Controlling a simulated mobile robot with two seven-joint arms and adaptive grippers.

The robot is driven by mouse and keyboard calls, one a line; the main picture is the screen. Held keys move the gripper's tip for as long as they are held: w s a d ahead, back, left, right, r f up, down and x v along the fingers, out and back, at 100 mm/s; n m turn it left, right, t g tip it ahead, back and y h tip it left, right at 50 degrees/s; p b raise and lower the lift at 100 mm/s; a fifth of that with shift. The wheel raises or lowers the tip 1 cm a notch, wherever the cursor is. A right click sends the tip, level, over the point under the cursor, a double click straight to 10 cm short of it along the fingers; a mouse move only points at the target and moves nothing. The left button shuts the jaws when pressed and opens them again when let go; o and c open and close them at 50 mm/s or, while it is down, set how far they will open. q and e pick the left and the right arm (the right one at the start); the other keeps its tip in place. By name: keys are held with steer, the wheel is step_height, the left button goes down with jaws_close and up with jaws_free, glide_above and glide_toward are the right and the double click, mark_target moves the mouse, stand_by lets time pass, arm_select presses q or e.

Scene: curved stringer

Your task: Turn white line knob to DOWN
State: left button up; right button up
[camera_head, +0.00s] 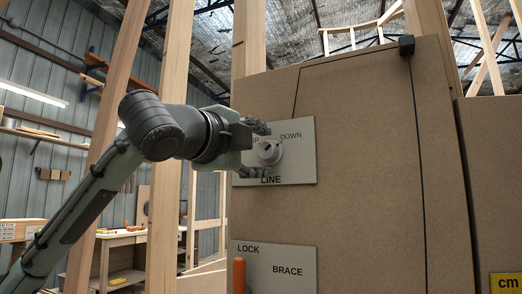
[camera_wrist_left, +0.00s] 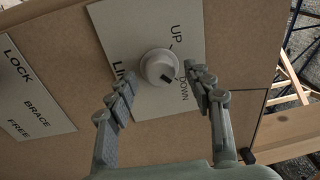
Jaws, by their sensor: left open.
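The white line knob (camera_head: 270,152) sits on a grey LINE plate (camera_head: 303,168) on the brown panel, with UP printed at its upper left and DOWN at its upper right. In the left wrist view the round knob (camera_wrist_left: 157,65) has a dark mark on its face; I cannot tell surely which label it points to. My left gripper (camera_head: 264,150) is open, with one finger above the knob and one below it. In the left wrist view my left gripper (camera_wrist_left: 160,80) has its fingers on either side of the knob, with visible gaps. My right gripper is not in view.
Below is a second plate (camera_head: 290,268) marked LOCK and BRACE, with an orange handle (camera_head: 239,274) at its left edge. Wooden posts (camera_head: 170,80) stand left of the panel. A workbench (camera_head: 120,240) stands behind. The panel right of the LINE plate is bare.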

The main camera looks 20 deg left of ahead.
arm_select(q)
steer(key=s+a, duration=0.2)
steer(key=s, duration=0.9)
steer(key=shift+s+f, duration=0.25)
steer(key=shift+f, duration=0.1)
